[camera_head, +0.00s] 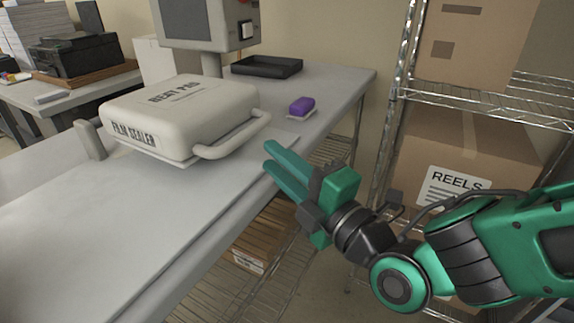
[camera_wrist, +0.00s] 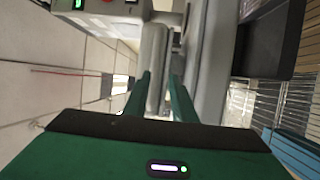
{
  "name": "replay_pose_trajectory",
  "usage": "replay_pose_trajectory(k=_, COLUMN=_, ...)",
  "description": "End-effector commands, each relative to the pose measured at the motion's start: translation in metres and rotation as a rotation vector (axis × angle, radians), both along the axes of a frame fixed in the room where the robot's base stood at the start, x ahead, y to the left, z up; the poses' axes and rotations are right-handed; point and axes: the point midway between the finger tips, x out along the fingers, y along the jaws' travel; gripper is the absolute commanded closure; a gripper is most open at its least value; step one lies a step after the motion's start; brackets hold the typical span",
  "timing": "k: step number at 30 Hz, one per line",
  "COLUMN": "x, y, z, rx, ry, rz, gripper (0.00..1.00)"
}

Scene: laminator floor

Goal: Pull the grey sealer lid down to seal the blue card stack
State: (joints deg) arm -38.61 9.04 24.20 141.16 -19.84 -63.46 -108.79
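The pale grey sealer lid (camera_head: 180,105), marked FILM SEALER, lies level and low over its base on the bench in the head view. Its bar handle (camera_head: 232,138) faces right, toward my gripper. No blue card stack shows; the space under the lid is hidden. My gripper (camera_head: 268,159) is just right of the handle near the bench edge, its two green fingers apart and empty. In the wrist view, the fingers (camera_wrist: 161,98) stand apart with a grey bar (camera_wrist: 154,60), likely the handle, ahead between them. I see no contact with it.
The grey bench (camera_head: 90,235) has clear space at the front left. A purple block (camera_head: 301,104) on a small pale dish and a black tray (camera_head: 266,68) stand behind the sealer. A wire shelf (camera_head: 490,103) with cardboard boxes stands close to my arm on the right.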

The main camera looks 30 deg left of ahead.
Motion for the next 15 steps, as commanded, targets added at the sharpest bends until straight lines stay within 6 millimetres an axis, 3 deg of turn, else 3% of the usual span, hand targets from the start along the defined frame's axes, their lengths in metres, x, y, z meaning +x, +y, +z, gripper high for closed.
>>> replay_pose_trajectory(k=6, x=-0.005, y=-0.017, z=-0.002, rx=0.001, ry=0.001, rz=0.000, gripper=0.76)
replay_pose_trajectory(k=15, x=-0.007, y=-0.020, z=-0.001, rx=0.004, ry=0.000, rz=0.001, gripper=0.76)
